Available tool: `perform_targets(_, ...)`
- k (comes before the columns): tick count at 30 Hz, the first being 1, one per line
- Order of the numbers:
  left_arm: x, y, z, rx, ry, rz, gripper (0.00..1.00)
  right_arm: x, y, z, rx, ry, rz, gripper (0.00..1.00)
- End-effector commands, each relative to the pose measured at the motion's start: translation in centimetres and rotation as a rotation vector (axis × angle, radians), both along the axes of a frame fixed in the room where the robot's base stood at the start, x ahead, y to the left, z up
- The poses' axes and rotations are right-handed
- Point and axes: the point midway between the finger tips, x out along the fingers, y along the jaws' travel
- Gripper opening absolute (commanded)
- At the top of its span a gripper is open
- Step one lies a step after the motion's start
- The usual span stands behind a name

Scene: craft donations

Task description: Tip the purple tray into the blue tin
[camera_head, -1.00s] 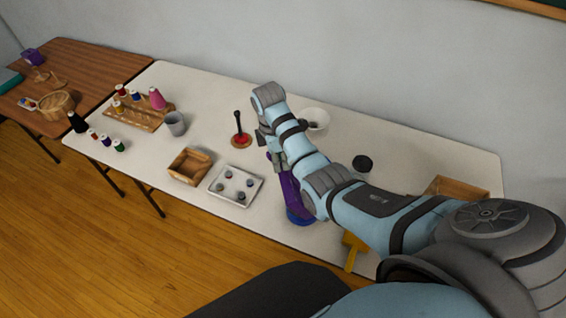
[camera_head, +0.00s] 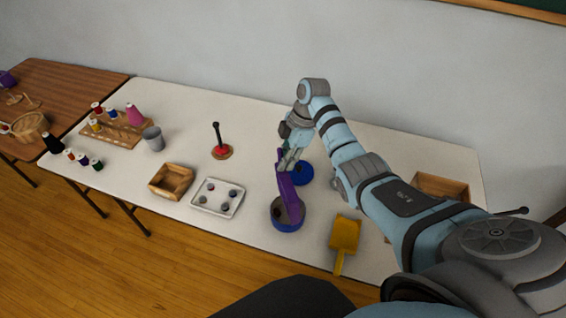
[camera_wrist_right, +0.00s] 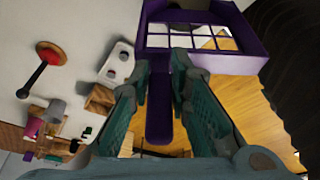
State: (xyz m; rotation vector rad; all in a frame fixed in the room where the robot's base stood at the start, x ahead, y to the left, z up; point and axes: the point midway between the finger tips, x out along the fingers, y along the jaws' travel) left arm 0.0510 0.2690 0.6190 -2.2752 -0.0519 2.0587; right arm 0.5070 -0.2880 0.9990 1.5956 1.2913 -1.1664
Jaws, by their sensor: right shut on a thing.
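My right gripper (camera_head: 290,164) is shut on the handle of the purple tray (camera_head: 287,194). In the right wrist view the handle (camera_wrist_right: 158,120) lies between the fingers, and the tray (camera_wrist_right: 251,32) shows a grid with light surface and floor visible through it. In the head view the tray looks steeply tilted, its lower end over or in front of the blue tin (camera_head: 288,226). Whether it touches the tin I cannot tell. The tin is open and round; something dark shows inside. A second round blue thing (camera_head: 303,181) sits just behind. My left gripper is not in view.
A yellow scoop (camera_head: 344,235) lies right of the tin. Left are a metal tray (camera_head: 217,211) with several small round pieces, a wooden box (camera_head: 171,181), a grey cup (camera_head: 153,139) and a red-based upright (camera_head: 221,150). A wooden box (camera_head: 440,185) stands right.

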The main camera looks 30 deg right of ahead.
Motion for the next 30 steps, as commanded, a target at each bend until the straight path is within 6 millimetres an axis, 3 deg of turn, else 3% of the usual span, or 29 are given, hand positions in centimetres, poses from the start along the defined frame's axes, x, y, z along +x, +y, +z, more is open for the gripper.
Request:
perform_targets(18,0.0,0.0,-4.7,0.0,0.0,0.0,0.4,0.1,-3.1,-1.0,0.206,-0.046,0.012,0.0)
perform_targets(30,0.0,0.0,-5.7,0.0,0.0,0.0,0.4,0.0,-4.0,-0.7,0.255,-0.059,0.013,0.0)
